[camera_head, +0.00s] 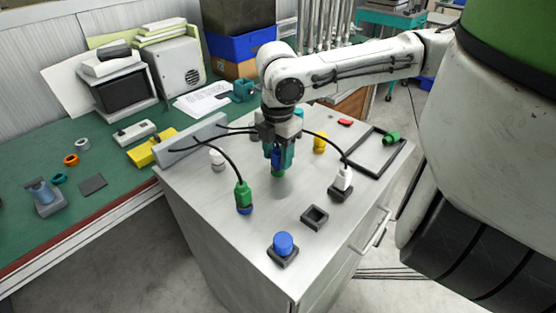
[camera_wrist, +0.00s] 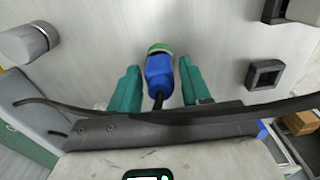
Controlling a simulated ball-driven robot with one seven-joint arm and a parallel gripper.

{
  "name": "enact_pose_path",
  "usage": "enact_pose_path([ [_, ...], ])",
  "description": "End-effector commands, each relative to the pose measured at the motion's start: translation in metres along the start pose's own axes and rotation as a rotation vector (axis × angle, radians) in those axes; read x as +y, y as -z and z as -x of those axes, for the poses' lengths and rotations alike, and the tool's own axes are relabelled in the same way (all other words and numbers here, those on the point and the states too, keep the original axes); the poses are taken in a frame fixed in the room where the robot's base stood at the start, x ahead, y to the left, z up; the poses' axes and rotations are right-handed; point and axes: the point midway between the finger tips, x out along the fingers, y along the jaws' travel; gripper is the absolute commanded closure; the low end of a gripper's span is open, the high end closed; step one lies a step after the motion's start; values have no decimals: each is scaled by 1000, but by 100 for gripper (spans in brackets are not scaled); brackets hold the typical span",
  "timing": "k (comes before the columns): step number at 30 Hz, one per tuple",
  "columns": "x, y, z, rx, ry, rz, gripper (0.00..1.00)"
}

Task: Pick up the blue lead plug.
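The blue lead plug (camera_head: 276,157) stands upright on the grey cabinet top, its green end (camera_wrist: 160,48) towards the surface. A black cable comes out of its upper end. In the wrist view the blue body (camera_wrist: 158,75) is between the two teal fingers of my gripper (camera_wrist: 159,85), with a narrow gap showing on each side. In the head view my gripper (camera_head: 279,150) points down around the plug and partly hides it. Whether the green end touches the surface is hard to tell.
A green plug (camera_head: 243,193) with a blue end stands to the left. A white plug (camera_head: 343,180) is at a dark socket. An empty square socket (camera_head: 314,217) and a blue cylinder (camera_head: 283,243) on a dark base are nearer the front. A dark frame (camera_head: 378,158) lies right.

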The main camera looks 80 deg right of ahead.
Motion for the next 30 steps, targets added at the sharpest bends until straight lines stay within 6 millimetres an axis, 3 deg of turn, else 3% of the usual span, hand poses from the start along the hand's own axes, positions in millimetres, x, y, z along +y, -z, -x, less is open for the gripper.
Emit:
enact_pose_path([
  [13, 0, 0, 0, 0, 0, 0, 96],
  [23, 0, -1, 8, -2, -1, 0, 97],
  [30, 0, -1, 51, -2, -3, 0, 97],
])
